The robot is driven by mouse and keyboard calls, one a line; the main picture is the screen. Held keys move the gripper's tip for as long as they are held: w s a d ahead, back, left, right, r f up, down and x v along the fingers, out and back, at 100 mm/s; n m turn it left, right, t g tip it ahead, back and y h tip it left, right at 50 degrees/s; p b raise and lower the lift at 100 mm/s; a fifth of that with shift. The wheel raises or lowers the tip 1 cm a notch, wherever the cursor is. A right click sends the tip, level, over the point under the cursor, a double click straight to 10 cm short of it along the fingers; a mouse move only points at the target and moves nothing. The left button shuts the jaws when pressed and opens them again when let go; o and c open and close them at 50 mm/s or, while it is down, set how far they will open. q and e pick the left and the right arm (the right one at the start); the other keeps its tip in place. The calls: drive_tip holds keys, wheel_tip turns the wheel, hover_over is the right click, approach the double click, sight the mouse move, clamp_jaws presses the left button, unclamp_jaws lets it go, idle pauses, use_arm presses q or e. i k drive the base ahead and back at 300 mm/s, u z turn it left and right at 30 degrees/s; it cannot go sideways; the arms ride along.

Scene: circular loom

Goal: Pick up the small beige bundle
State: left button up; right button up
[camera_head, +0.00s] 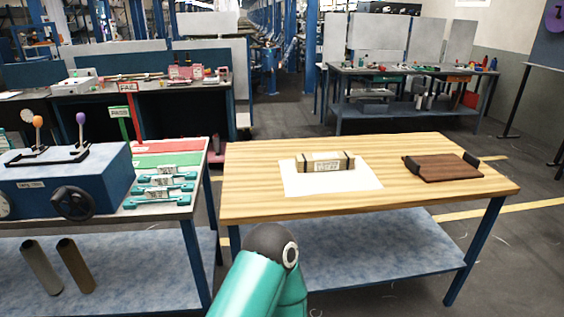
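A small beige bundle (325,162) with dark bands and a pale label lies on a white sheet (327,183) on the wooden-topped table (258,205). It sits near the middle of the table, and nothing touches it from above. A teal part of my own arm rises at the bottom centre, in front of the table's front edge. Neither gripper's fingers show in this view, so I cannot see whether they are open or shut.
A dark brown board (441,168) with black end pieces lies on the table's right side. A left bench holds a blue box (62,180) with levers and a handwheel, and several teal-handled tools (160,188). The tabletop between bundle and board is clear.

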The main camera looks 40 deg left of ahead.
sight(333, 161)
drive_tip(key=u, duration=0.65)
drive_tip(key=i, duration=1)
drive_tip(key=u, duration=0.05)
